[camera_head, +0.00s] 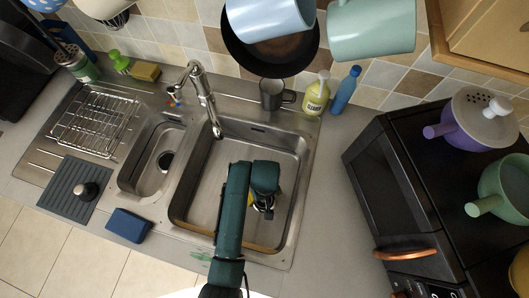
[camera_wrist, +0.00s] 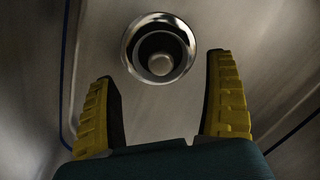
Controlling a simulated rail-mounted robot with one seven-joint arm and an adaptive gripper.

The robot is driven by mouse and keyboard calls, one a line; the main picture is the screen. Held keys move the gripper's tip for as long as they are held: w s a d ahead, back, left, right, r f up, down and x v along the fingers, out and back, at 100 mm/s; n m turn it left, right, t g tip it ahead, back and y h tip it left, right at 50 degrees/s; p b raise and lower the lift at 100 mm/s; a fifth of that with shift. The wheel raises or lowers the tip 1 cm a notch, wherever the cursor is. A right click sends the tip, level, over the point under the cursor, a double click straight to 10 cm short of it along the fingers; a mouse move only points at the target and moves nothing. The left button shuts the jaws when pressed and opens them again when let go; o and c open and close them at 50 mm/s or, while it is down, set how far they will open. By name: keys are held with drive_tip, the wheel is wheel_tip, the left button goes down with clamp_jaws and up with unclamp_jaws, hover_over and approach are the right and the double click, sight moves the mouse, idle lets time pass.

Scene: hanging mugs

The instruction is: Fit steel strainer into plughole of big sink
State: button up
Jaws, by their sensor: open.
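My gripper (camera_wrist: 160,70) is open over the floor of the big sink (camera_head: 187,187), with nothing between its yellow-padded fingers. In the wrist view a bright steel ring (camera_wrist: 130,45) marks the plughole, just beyond the fingertips. A round steel piece with a pale knob, which looks like the strainer (camera_wrist: 160,64), lies inside this ring. The fingers stand to either side of it, apart from it. I cannot tell whether it sits fully down. In the head view my arm hides the plughole and strainer, and my gripper (camera_head: 262,208) shows only in part.
The small sink (camera_head: 148,178) has a dark open drain. A dark knobbed object (camera_head: 88,191) stands on a grey ribbed mat (camera_head: 62,186). The tap (camera_head: 205,100) reaches over the big sink's back left. A grey mug (camera_head: 272,94) stands behind the sink; a blue sponge (camera_head: 128,225) lies in front.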

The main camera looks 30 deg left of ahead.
wheel_tip(320, 180, up, 8)
drive_tip(key=shift+w+r, duration=0.2)
idle(0.6)
